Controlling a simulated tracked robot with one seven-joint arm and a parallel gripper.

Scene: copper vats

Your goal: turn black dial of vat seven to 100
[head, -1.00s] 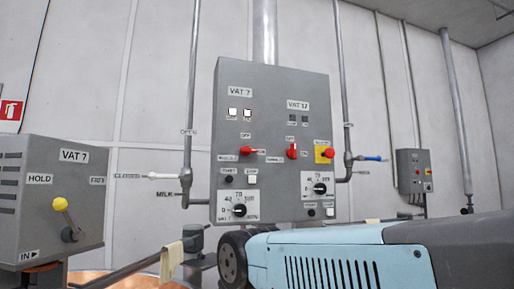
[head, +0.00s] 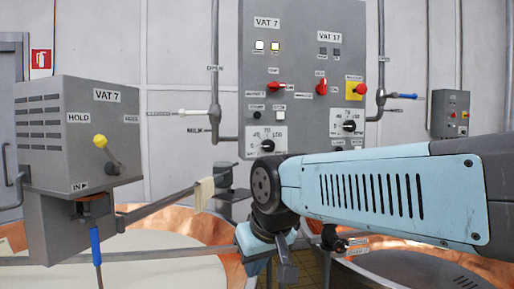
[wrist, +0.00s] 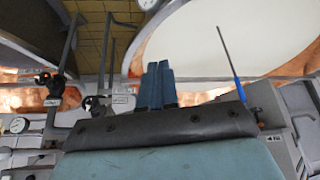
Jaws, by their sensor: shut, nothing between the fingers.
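The grey control panel (head: 300,100) has a VAT 7 label (head: 267,23) on its left half and VAT 17 on its right. The black dial of vat seven (head: 267,145) sits at the panel's lower left on a white scale plate. Its exact pointer setting is too small to read. A second black dial (head: 348,125) sits under VAT 17. My gripper (wrist: 158,68) is shut and empty in the wrist view, its blue fingers pressed together and pointing towards the vats. In the head view my arm bends down below the panel, with its end clear of the dial.
A grey box also labelled VAT 7 (head: 75,135), with a yellow-knobbed lever (head: 99,141), stands at left. Copper-rimmed vats (head: 140,245) lie below. A rail with a hanging cloth (head: 204,194) crosses before the panel. A red emergency button (head: 358,89) is on the panel's right.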

